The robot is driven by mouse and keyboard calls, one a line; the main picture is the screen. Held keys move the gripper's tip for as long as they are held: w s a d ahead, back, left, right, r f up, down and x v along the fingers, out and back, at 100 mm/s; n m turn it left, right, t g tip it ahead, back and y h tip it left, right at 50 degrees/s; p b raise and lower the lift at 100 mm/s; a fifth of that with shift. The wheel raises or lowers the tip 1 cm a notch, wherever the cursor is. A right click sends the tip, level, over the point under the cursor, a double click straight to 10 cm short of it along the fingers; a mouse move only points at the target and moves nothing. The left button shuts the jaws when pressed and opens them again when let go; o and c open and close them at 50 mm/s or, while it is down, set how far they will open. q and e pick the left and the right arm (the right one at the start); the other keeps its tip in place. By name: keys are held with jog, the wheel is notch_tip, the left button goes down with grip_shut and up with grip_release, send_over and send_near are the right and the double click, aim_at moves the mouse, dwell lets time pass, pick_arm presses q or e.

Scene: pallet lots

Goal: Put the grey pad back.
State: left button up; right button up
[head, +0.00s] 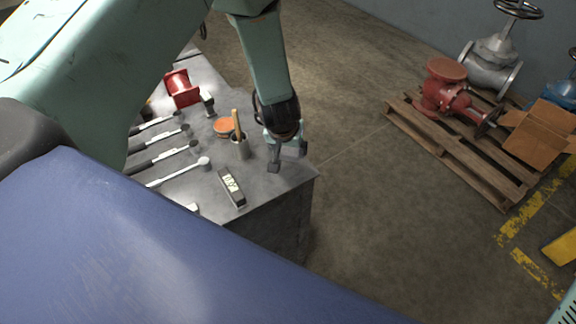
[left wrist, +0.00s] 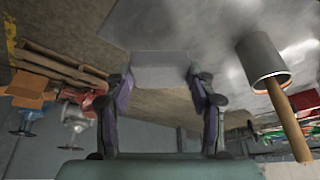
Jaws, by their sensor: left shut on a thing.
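My left gripper (head: 287,157) is shut on the grey pad (left wrist: 160,70), a light grey block. The pad sits between the two fingers in the left wrist view and shows as a small pale shape (head: 294,149) in the head view. The gripper points down near the right edge of the grey metal bench (head: 285,195). I cannot tell whether the pad touches the bench top. The fingers partly hide the pad in the head view. My right gripper does not show.
A pallet (head: 460,155) with valves stands right.

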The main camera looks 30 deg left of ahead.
aim_at(286, 159)
pick_arm(q)
jog(key=shift+w+a+f, duration=0.1)
jog(key=shift+a+f, duration=0.2)
jog(key=shift+f, duration=0.5)
notch_tip(286, 159, down, 3)
jog(key=shift+b, duration=0.85)
jog(key=shift+d+f, duration=0.15)
jog(key=shift+f, duration=0.05)
jog(key=shift+f, duration=0.15)
jog(key=o, duration=1)
jog(key=shift+o, duration=0.5)
